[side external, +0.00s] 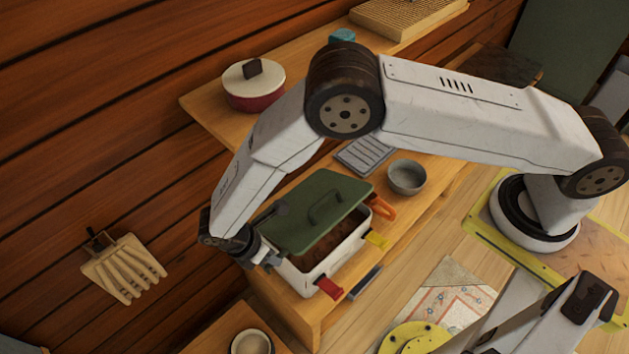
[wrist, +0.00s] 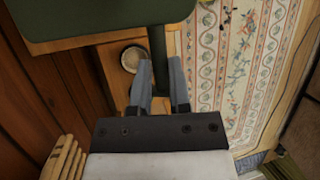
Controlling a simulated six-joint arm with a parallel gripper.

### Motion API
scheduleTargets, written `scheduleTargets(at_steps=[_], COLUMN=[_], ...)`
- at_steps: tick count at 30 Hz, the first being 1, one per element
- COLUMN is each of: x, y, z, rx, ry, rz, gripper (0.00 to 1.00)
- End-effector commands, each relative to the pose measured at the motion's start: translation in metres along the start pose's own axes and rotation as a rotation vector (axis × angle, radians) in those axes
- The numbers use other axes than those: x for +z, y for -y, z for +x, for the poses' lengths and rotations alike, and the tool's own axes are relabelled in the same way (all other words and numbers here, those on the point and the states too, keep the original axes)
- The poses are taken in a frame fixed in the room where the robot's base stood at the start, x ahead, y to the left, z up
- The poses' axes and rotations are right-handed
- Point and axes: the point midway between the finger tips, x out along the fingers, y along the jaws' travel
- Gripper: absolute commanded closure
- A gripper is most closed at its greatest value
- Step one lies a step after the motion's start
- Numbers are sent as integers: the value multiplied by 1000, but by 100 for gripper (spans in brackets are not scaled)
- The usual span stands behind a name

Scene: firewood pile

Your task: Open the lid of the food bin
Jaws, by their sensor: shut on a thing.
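The food bin (side external: 325,268) is a white box on the wooden bench, with a red latch and a yellow latch on its near side. Its green lid (side external: 318,213) is tilted up, with a gap along the near side showing a brown interior. The lid has a dark handle on top. My gripper (side external: 272,261) is at the lid's lower left end. In the wrist view, my gripper (wrist: 160,78) has its fingers on either side of a dark green bar reaching down from the lid (wrist: 95,18). The exact contact is partly hidden.
A grey bowl (side external: 406,177) and an orange-handled item (side external: 382,207) are right of the bin. A red pot with a cream lid (side external: 254,88) stands on the shelf behind. A cup (side external: 251,343) sits low in front. The plank wall is close on the left.

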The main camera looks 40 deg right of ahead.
Motion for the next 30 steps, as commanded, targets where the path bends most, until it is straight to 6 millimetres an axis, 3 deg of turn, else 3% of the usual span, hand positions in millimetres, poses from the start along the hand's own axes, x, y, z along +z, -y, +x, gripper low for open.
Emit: scheduleTargets(at_steps=[6,18,30], x=[8,25,35], y=[-11,-44,-73], z=[-22,-60,-78], rx=[-119,-102,-106], ry=[-3,-4,2], rz=[-48,-43,-42], gripper=[100,100,100])
